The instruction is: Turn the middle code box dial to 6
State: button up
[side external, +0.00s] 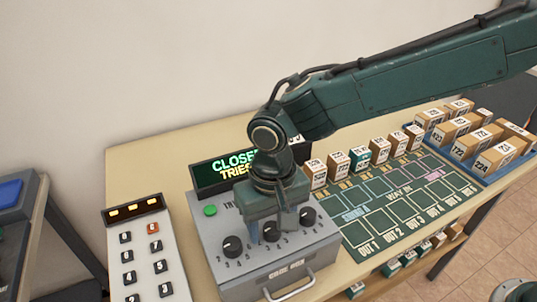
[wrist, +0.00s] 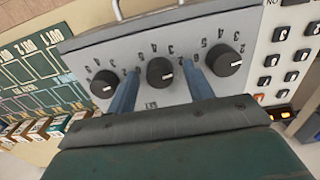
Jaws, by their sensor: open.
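The grey code box (side external: 215,262) stands on the table with three black dials in a row on its sloped front. The middle dial (side external: 270,232) is partly behind my gripper (side external: 271,236) in the side view. In the wrist view the middle dial (wrist: 160,72) sits between the two blue fingers of my gripper (wrist: 163,74), which are open on either side of it with gaps. Its white mark points towards the right in that view; I cannot tell which number it marks. The outer dials (side external: 232,246) and (side external: 307,216) stand clear of the fingers.
A display (side external: 225,165) behind the box reads "CLOSED" and "TRIES", partly hidden by my arm. A green button (side external: 210,210) is on the box, a handle (side external: 290,288) below. A keypad (side external: 140,255) stands left; a green board (side external: 385,210) with small boxes lies right.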

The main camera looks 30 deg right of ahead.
jog(key=c, duration=1)
